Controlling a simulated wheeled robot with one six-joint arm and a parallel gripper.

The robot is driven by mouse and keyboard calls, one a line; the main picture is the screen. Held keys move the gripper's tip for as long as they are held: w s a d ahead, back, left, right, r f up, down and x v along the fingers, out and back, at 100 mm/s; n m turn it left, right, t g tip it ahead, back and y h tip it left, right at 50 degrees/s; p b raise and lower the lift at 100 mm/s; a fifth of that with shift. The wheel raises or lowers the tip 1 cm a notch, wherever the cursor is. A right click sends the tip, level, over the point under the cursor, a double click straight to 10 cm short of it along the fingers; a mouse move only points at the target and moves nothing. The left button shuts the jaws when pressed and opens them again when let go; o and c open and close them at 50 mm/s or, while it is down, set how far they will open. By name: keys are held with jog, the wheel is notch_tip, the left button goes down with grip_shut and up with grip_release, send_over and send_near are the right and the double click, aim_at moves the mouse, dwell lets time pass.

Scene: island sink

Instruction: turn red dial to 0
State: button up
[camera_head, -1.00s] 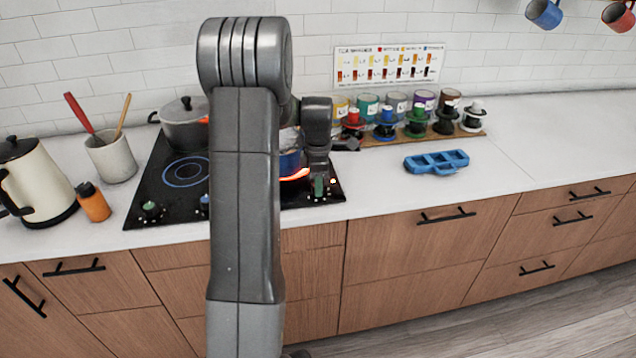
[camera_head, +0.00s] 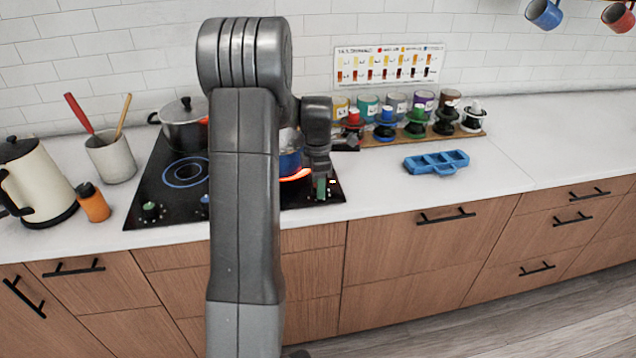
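The black cooktop (camera_head: 160,205) is set in the white counter. I cannot make out a red dial; it may be hidden behind my arm or gripper. A green dial (camera_head: 150,210) and a blue dial (camera_head: 204,200) show along the front edge, left of my arm. My gripper (camera_head: 320,188) points down at the front right corner of the cooktop. A greenish piece shows at its fingertips, too small to tell whether it is a dial or part of the gripper. A small pale mark lies just right of it. Whether the fingers are open or shut is unclear.
A blue pot (camera_head: 290,160), partly behind my arm, stands over an orange-glowing burner (camera_head: 296,175) close to the gripper. A grey pot (camera_head: 184,125) stands at the back left.

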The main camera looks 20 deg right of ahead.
notch_tip(320, 180, up, 14)
jog(key=shift+f+b, duration=0.15)
jog(key=shift+b, duration=0.2)
dwell(0.4)
jog(key=shift+f, duration=0.15)
notch_tip(320, 180, down, 14)
jog(key=shift+r+p, duration=0.15)
jog(key=shift+p, duration=0.25)
dwell(0.4)
